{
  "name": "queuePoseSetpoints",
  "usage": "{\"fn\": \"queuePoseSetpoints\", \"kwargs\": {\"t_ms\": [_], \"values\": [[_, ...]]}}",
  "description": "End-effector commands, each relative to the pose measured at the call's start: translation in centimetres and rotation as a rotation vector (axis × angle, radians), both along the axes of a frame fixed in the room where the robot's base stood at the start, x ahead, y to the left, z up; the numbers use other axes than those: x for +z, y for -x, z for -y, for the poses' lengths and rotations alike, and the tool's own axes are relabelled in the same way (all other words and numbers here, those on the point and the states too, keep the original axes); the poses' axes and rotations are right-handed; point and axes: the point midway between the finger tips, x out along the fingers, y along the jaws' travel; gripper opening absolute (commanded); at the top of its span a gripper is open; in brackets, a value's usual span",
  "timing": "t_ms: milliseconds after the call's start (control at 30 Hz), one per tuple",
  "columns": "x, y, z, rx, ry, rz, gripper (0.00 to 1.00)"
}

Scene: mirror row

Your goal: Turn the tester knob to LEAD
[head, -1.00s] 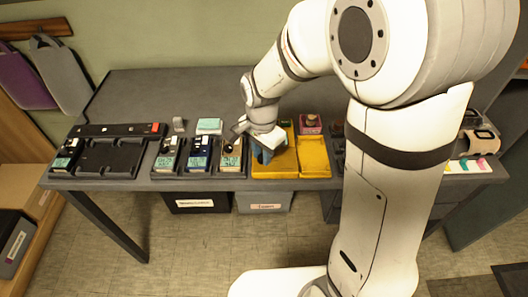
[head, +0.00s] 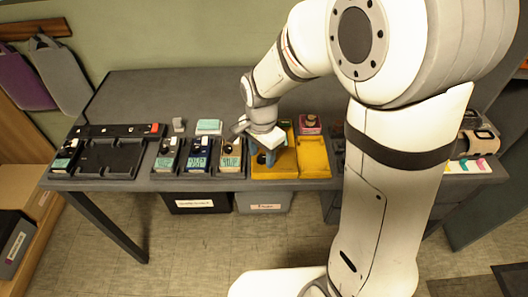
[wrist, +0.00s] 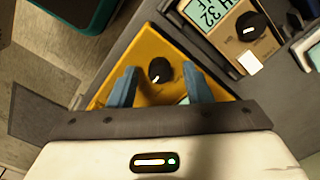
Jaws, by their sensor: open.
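A black round knob (wrist: 160,70) with a pale pointer mark sits on a yellow unit (wrist: 160,42) in the wrist view. The pointer is aimed toward the lower part of that picture. My gripper (wrist: 160,85) is open, its two blue fingers on either side of the knob with gaps showing. I cannot tell how deep the fingertips reach. Part of a pale display shows between the fingers. In the head view my gripper (head: 268,158) is over the left yellow section on the table, hiding much of it. No LEAD label is readable.
A tan meter (wrist: 262,45) with a display and black knob stands close beside the yellow unit. Several similar meters sit to the left, including a blue one (head: 199,155). An empty yellow tray section (head: 314,158) lies to the right. A pink item (head: 310,122) stands behind it.

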Motion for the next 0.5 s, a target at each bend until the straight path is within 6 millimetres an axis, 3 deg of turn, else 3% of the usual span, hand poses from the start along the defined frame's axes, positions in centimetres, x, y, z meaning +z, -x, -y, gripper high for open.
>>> {"fn": "queuePoseSetpoints", "kwargs": {"t_ms": [167, 500], "values": [[0.5, 0.0, 0.0, 0.000, 0.000, 0.000, 0.45], [6.0, 0.0, 0.0, 0.000, -0.001, 0.003, 0.45]]}}
